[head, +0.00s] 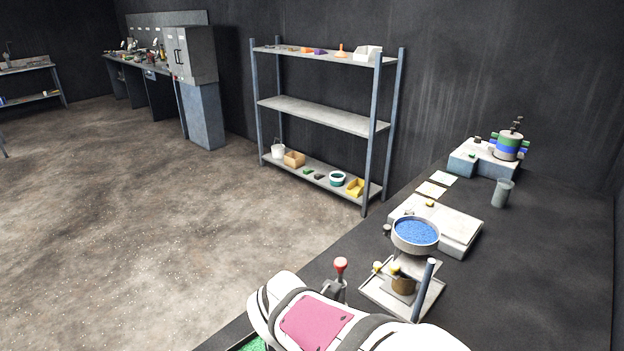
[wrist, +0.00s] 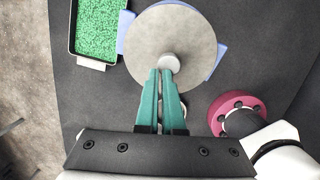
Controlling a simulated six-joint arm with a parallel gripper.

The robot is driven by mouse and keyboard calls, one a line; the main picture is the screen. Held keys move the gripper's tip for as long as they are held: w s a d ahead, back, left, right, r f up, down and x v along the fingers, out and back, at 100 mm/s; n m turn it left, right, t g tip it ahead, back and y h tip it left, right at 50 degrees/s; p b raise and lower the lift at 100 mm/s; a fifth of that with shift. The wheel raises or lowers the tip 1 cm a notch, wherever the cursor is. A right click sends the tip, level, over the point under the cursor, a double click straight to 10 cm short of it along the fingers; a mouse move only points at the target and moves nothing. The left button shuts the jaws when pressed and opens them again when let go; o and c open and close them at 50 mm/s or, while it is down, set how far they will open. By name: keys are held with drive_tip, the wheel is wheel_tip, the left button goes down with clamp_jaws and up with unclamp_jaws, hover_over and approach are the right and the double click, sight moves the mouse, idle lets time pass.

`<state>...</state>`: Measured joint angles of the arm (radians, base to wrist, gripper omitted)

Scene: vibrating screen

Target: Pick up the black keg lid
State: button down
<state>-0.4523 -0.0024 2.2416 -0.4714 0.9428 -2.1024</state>
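No lid that looks black shows clearly in either view. In the wrist view, a round pale grey disc (wrist: 190,35) with a small light knob (wrist: 170,62) at its middle looks like a lid. Light blue corners show from under its rim. My gripper (wrist: 163,72) has teal fingers that point at the knob, with the tips close together at its near side. I cannot tell whether they grip the knob, touch it or stop short. The head view does not show the fingers; my white and pink arm hides that part of the bench.
A tray of green granules (wrist: 97,35) lies left of the disc. A pan of blue granules (head: 416,231) stands on the dark bench, with a grey cup (head: 502,193) and a green-and-blue banded machine (head: 508,146) farther back. A shelf rack (head: 325,117) stands beyond.

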drive_tip(key=shift+s+d+f+g, duration=0.2)
drive_tip(key=shift+s+f+g, duration=0.2)
drive_tip(key=shift+s+f, duration=0.2)
drive_tip(key=shift+r, duration=0.7)
drive_tip(key=shift+w+r, duration=0.15)
drive_tip(key=s+a, duration=0.7)
drive_tip(key=s, duration=0.1)
drive_tip(key=w+d, duration=0.5)
drive_tip(key=w, duration=0.1)
drive_tip(key=w+d, duration=0.6)
drive_tip(key=shift+w+d, duration=0.25)
drive_tip(key=shift+w, duration=0.05)
drive_tip(key=shift+w+d+f, duration=0.15)
drive_tip(key=shift+w+f, duration=0.05)
drive_tip(key=shift+f+n, duration=0.3)
drive_tip(key=shift+f, duration=0.3)
drive_tip(key=shift+s, duration=0.1)
